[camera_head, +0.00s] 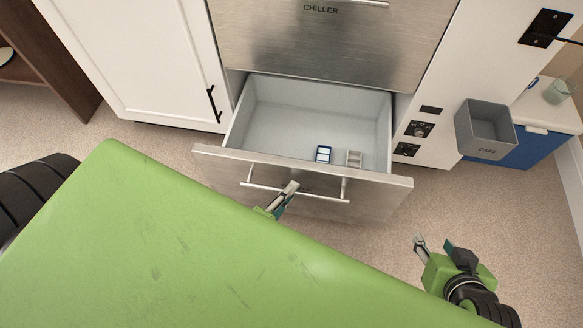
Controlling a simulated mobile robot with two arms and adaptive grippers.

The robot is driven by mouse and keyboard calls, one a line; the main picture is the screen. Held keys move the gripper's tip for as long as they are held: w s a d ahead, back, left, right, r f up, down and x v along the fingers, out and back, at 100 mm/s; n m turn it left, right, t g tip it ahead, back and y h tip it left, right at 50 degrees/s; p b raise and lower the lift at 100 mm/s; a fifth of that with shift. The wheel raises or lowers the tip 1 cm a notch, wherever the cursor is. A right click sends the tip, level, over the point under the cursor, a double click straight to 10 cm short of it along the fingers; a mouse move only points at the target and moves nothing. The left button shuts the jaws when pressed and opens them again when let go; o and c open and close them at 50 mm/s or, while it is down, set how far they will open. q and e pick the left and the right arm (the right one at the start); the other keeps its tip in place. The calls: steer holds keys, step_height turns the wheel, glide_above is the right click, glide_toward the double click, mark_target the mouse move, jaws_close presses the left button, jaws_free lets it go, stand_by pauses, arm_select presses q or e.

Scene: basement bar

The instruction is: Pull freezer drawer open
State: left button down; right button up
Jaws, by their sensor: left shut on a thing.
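The freezer drawer (222,164) is a steel-fronted drawer below the chiller, and it stands pulled out with its pale grey inside showing. A horizontal bar handle (327,197) runs across its front. My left gripper (290,188) is at the handle, left of its middle, and is shut on it; my green body hides part of that gripper and its arm. Inside the drawer, towards the front right, lie a small blue-and-white item (323,154) and a small pale item (354,158). My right gripper (433,243) is apart from the drawer, at the lower right, with its fingers spread and nothing between them.
The steel chiller front (320,40) is closed above the drawer. A white cabinet door (150,60) with a black handle is at left. A grey bin (486,130) and a blue box (530,150) are at right. Carpet (400,215) is clear right of the drawer.

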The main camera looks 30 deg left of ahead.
arm_select(q)
steer(key=c, duration=2.1)
jaws_free()
steer(key=shift+c, duration=0.2)
steer(key=shift+s, duration=0.1)
steer(key=v, duration=1.1)
steer(key=shift+s, duration=0.4)
